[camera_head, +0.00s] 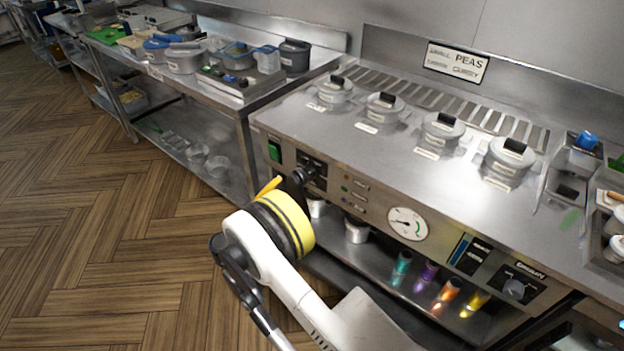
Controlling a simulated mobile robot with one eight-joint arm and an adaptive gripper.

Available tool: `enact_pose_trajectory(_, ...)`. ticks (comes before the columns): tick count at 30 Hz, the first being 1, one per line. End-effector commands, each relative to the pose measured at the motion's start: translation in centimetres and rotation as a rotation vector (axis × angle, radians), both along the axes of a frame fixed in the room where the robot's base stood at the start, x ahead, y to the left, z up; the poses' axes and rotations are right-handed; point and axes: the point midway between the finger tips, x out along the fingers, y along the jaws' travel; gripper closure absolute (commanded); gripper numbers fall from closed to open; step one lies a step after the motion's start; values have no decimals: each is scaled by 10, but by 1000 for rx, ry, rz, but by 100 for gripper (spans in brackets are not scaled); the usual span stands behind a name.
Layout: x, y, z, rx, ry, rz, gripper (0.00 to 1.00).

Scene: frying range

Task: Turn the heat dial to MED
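The front panel of the steel range (345,195) faces my arm. A black dial (303,175) sits on a dark plate at the panel's left part. Its lettering and pointer are too small to read. A second, grey dial (515,289) sits on a dark plate at the panel's right end, its label unreadable. My gripper (285,184) is close in front of the left dial, mostly hidden behind my yellow-banded wrist. I cannot tell whether it touches the dial, or whether its fingers are open or shut.
A green switch (274,151) is left of the left dial, and a round white gauge (407,224) is right of it. Several lidded pots stand on the range top. Several coloured cups stand on the shelf below. The wooden floor (90,230) at left is clear.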

Motion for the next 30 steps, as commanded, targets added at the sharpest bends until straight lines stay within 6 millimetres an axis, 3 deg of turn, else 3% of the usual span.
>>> enact_pose_trajectory(13, 66, -49, -2, 3, 1, -2, 36)
enact_pose_trajectory(26, 77, -56, 0, 4, 0, 0, 36)
enact_pose_trajectory(30, 77, -56, 0, 4, 0, -1, 74)
